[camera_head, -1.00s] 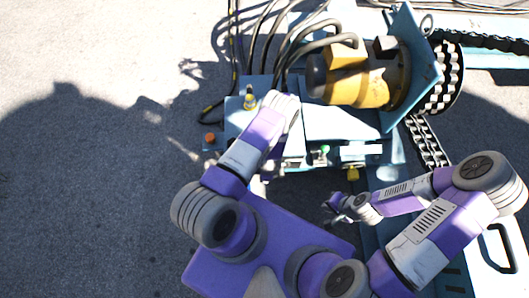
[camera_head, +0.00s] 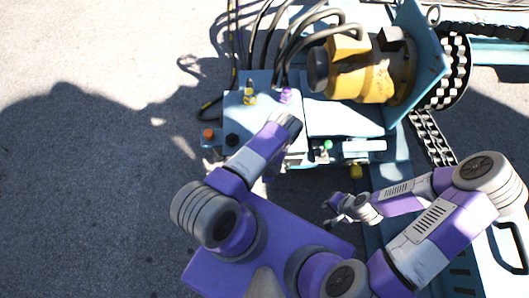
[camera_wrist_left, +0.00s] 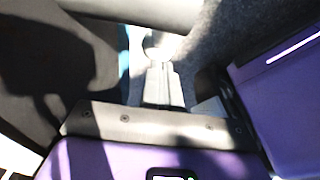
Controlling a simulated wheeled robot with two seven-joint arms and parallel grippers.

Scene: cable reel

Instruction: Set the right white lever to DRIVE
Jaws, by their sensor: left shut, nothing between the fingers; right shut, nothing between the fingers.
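The teal control box (camera_head: 262,118) of the reel machine lies in front of me in the head view. I cannot make out the right white lever or its setting; my left arm covers part of the box's near side. My left forearm reaches over that side, and its gripper is hidden in the head view. In the left wrist view my left gripper (camera_wrist_left: 160,70) has its fingers together and empty. A bright whitish shape (camera_wrist_left: 158,42) shows just past the fingertips, too washed out to name. My right gripper (camera_head: 335,212) is shut and empty, below and right of the box.
A yellow knob (camera_head: 249,97), a purple knob (camera_head: 286,95), a black knob (camera_head: 232,140) and an orange button (camera_head: 208,134) are on or beside the box. A green knob (camera_head: 328,145) is at its right. The yellow motor (camera_head: 362,84) stands behind. Open pavement (camera_head: 90,190) lies left.

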